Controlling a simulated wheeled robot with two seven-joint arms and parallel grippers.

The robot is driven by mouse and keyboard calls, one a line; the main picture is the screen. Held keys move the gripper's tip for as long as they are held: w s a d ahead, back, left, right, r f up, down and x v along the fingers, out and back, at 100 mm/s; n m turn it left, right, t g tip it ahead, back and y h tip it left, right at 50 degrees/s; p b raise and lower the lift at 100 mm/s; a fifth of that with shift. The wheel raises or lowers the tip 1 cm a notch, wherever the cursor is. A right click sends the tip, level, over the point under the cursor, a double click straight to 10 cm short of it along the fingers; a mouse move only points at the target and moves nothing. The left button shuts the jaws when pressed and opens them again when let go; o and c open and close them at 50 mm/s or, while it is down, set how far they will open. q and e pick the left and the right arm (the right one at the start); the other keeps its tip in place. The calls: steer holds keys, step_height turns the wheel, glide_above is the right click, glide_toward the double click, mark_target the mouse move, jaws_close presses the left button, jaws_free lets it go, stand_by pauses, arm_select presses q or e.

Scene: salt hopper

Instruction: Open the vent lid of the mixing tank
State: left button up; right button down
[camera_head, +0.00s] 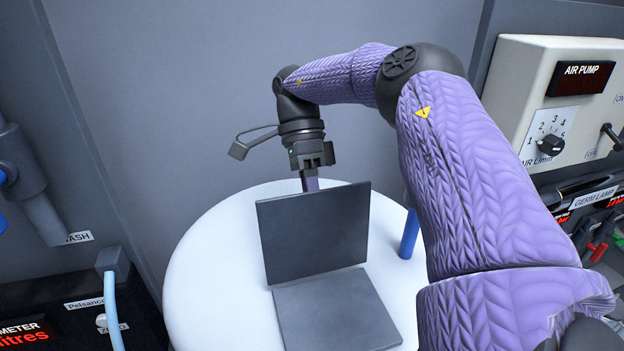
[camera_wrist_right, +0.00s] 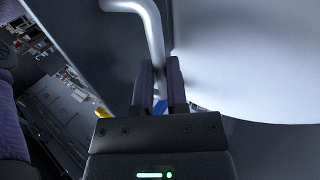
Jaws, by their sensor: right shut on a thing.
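The mixing tank (camera_head: 215,255) has a round white top. On it is a dark grey square vent lid (camera_head: 315,232), standing up steeply at the back edge of a flat dark grey square (camera_head: 335,310). My right gripper (camera_head: 310,185) is just behind the raised lid, pointing down, with its fingertips partly hidden by the lid. In the right wrist view my right gripper (camera_wrist_right: 160,90) is shut on a bent metal rod (camera_wrist_right: 154,40), which runs between its fingers. Where the rod joins the lid is not visible. My left gripper is out of view.
A blue post (camera_head: 409,235) stands at the tank's right edge, beside my right arm. An air pump panel (camera_head: 550,100) is at the right. A grey pipe (camera_head: 30,180) and a black meter box (camera_head: 75,315) are at the left. A plain grey wall stands behind.

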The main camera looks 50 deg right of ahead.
steer(key=c, duration=0.6)
jaws_free()
steer(key=shift+c, duration=0.2)
